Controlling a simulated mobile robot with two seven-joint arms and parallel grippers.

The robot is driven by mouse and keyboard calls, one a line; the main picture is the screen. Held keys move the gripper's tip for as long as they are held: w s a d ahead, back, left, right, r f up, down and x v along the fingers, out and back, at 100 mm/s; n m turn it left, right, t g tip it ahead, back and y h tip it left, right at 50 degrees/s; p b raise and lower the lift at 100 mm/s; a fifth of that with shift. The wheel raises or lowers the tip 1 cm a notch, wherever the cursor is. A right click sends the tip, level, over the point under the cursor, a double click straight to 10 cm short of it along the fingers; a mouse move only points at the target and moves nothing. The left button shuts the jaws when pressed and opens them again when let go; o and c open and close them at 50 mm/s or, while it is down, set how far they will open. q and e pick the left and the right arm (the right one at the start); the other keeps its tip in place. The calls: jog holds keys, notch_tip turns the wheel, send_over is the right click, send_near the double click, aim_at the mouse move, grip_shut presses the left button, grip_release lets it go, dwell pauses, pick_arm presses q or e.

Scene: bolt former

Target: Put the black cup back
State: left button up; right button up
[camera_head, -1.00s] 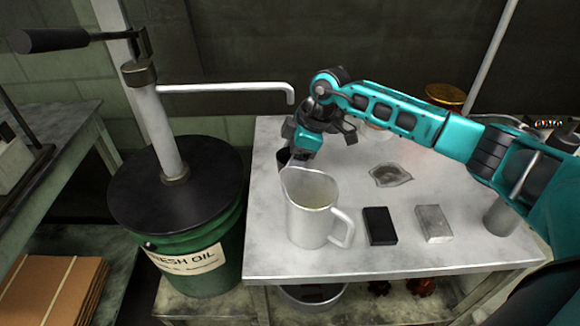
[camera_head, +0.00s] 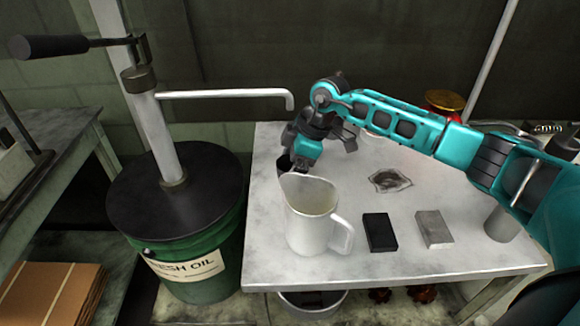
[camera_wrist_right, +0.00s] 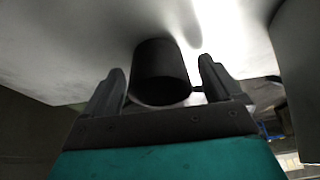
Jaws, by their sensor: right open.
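The black cup (camera_head: 283,161) stands at the left edge of the white table, behind the metal jug and partly hidden by it and by my gripper. My right gripper (camera_head: 293,167) reaches down at the cup from its right side. In the right wrist view the black cup (camera_wrist_right: 160,75) sits between the two spread fingers of my right gripper (camera_wrist_right: 161,65), with a gap visible on the right side. The fingers look open and not closed on the cup. My left gripper is not in view.
A metal jug (camera_head: 310,220) stands close in front of the gripper. A black block (camera_head: 379,232), a grey block (camera_head: 433,229) and a dark patch (camera_head: 390,181) lie to the right. A green oil drum (camera_head: 195,270) with a pump spout (camera_head: 225,93) stands left of the table.

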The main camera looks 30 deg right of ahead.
jog(key=p+v, duration=0.1)
jog(key=v, duration=1.1)
jog(key=shift+r, duration=0.15)
